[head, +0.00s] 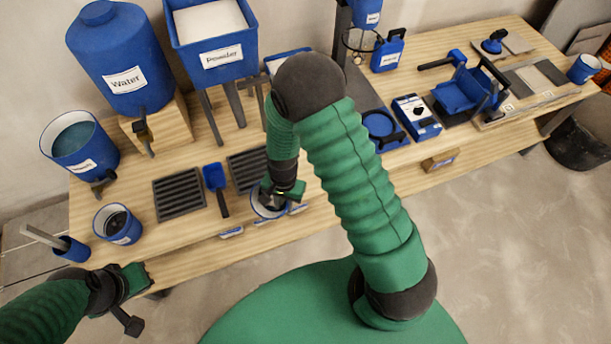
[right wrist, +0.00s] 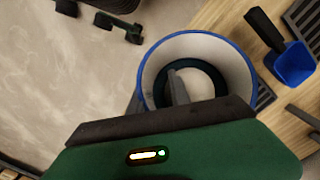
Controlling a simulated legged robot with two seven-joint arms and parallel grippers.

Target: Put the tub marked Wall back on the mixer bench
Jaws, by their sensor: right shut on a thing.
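A tub (head: 257,208) with a white inside and a blue rim is at the bench's front edge, mostly hidden behind my right gripper (head: 272,197). In the right wrist view the tub (right wrist: 205,48) shows its open top and a dark ring inside. One finger of my right gripper (right wrist: 176,98) reaches inside the rim, and the gripper is shut on the tub's wall. I cannot read its label, nor tell whether it touches the bench. The wooden mixer bench (head: 185,232) runs below it. My left gripper (head: 138,280) is near the bench's front left, apart from the tub; its jaw opening is unclear.
A blue scoop (head: 214,178) lies between black grates (head: 179,193). A labelled blue tub (head: 117,224) stands at the left, near a bucket (head: 78,142) and the Water tank (head: 115,55). The Powder hopper (head: 212,45) stands behind. Bare wood shows along the front edge.

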